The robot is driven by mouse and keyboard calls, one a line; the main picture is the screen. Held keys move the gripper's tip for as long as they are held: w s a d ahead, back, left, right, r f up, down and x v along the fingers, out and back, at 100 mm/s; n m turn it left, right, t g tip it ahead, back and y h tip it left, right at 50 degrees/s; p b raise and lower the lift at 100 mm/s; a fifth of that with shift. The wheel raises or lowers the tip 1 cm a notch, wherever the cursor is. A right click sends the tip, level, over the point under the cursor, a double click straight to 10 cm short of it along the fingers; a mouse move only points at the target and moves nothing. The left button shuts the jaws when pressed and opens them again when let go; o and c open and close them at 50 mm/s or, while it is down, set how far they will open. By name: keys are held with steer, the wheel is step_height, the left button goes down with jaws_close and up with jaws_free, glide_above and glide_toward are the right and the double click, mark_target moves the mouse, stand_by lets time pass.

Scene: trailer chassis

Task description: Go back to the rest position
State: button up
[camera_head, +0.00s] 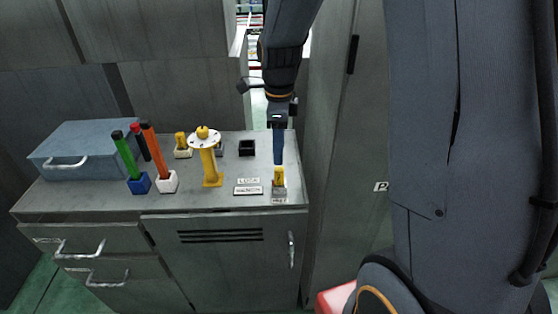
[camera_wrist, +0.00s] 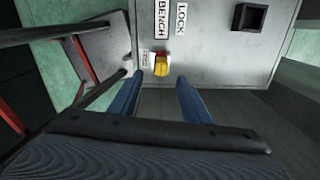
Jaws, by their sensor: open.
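My gripper (camera_head: 278,146) hangs from my arm above the right end of the grey workbench (camera_head: 226,203). In the wrist view its two blue fingers (camera_wrist: 160,98) are apart with nothing between them. A yellow piece (camera_head: 279,176) stands in a small light holder near the bench's right front edge, just below the fingertips. In the wrist view this yellow piece (camera_wrist: 161,64) lies just beyond the fingertips, apart from them.
On the bench stand a yellow post with a white disc (camera_head: 209,166), green, red and orange handled tools (camera_head: 155,147) in holders, a black square holder (camera_head: 247,148) and a blue-grey toolbox (camera_head: 80,147). Tall grey cabinet panels (camera_head: 345,120) rise close on the right.

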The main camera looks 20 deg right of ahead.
steer(key=shift+r, duration=0.85)
steer(key=s+f+n+t+b, duration=0.1)
steer(key=s+f+n+b, duration=0.4)
steer(key=n, duration=0.6)
steer(key=s+f+n+b, duration=0.1)
steer(key=s+f+n, duration=0.1)
steer(key=s+n, duration=0.75)
step_height(320, 180, up, 8)
steer(key=w+n+t+p, duration=0.1)
steer(key=n+p, duration=0.1)
steer(key=p, duration=0.5)
steer(key=shift+w+a, duration=0.15)
steer(key=shift+w, duration=0.25)
